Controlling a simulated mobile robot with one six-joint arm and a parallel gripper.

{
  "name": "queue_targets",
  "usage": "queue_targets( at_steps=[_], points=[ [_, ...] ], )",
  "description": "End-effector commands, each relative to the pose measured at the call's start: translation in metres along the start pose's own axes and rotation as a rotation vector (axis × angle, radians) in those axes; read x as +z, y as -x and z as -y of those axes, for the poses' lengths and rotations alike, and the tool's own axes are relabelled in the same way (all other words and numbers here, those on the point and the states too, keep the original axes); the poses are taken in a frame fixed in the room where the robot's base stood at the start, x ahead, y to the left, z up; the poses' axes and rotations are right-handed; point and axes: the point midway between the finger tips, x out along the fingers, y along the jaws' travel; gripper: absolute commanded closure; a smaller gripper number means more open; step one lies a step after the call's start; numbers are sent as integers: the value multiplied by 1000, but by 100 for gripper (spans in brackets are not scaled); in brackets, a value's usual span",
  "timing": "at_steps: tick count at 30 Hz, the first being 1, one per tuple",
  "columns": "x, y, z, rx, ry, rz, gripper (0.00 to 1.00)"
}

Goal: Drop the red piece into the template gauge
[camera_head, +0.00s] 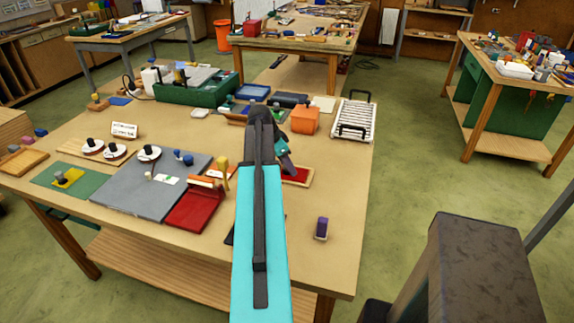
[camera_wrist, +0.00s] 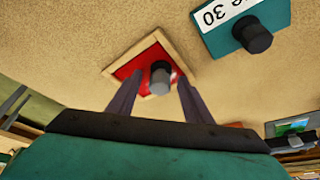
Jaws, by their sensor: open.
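The red piece (camera_wrist: 133,77) shows in the wrist view as a red square with a grey upright knob (camera_wrist: 160,76). It lies inside a light wooden frame (camera_wrist: 108,70), which looks like the template gauge. I cannot tell if the red piece sits flush in it. My gripper (camera_wrist: 159,82) is open, its two dark fingers on either side of the knob, with gaps showing. In the head view the red surface (camera_head: 298,176) and wooden rim (camera_head: 300,184) show beside my arm, which hides part of them.
A teal block (camera_wrist: 220,40) marked 30 with a black knob lies near the frame. A purple block (camera_head: 321,229) stands at the front right. An orange box (camera_head: 304,121) and white rack (camera_head: 355,119) are behind. A red board (camera_head: 190,212) and grey slab (camera_head: 135,190) lie left.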

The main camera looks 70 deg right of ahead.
Motion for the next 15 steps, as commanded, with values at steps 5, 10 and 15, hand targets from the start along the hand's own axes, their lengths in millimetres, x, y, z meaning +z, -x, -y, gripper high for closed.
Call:
queue_targets(
  at_steps=[5, 10, 15],
  points=[
    [0, 2, 0, 0, 0, 0, 54],
    [0, 10, 0, 0, 0, 0, 54],
    [0, 25, 0, -1, 0, -1, 54]
  ],
)
